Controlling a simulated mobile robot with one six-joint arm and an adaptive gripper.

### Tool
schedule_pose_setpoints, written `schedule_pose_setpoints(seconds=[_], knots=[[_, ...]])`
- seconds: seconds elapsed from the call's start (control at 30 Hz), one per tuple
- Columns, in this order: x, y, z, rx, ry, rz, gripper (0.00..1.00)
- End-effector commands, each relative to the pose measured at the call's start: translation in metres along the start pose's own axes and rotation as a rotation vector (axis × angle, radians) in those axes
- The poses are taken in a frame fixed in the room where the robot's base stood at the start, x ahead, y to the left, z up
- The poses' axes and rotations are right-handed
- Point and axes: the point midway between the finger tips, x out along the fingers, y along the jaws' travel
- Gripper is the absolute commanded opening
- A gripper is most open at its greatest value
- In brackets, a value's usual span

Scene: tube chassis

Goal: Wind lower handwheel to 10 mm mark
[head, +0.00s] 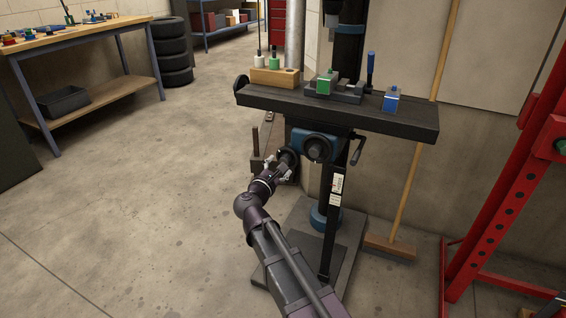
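A machine with a black table (330,108) stands at the middle of the head view. Below the table is a blue housing (312,141) with a dark round handwheel or knob (318,150) on its front. A second dark round part (288,158), lower and to the left, may be the lower handwheel. My gripper (284,167) is right at this lower part, its fingers spread around or beside it. I cannot tell whether they touch it or grip it. A white label (336,184) sits on the black upright bar; its marks are too small to read.
A crank handle (357,150) hangs at the right under the table. A green block (324,83), a blue block (391,99) and a wooden holder (274,77) are on the table. A broom (413,150) leans behind. A red frame (510,180) stands right. Floor at left is clear.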

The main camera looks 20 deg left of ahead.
Motion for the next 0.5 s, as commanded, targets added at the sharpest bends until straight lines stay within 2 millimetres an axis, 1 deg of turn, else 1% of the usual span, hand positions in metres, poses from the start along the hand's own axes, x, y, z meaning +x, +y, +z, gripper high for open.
schedule_pose_setpoints(seconds=[0.03,0.1,0.3,0.5], knots=[[-0.01,-0.001,0.001,0.0,0.001,0.002,0.81],[-0.022,-0.001,0.001,0.0,0.001,0.002,0.81],[-0.053,-0.001,0.001,-0.001,0.0,0.001,0.81],[-0.073,-0.001,0.001,-0.001,-0.001,0.0,0.81]])
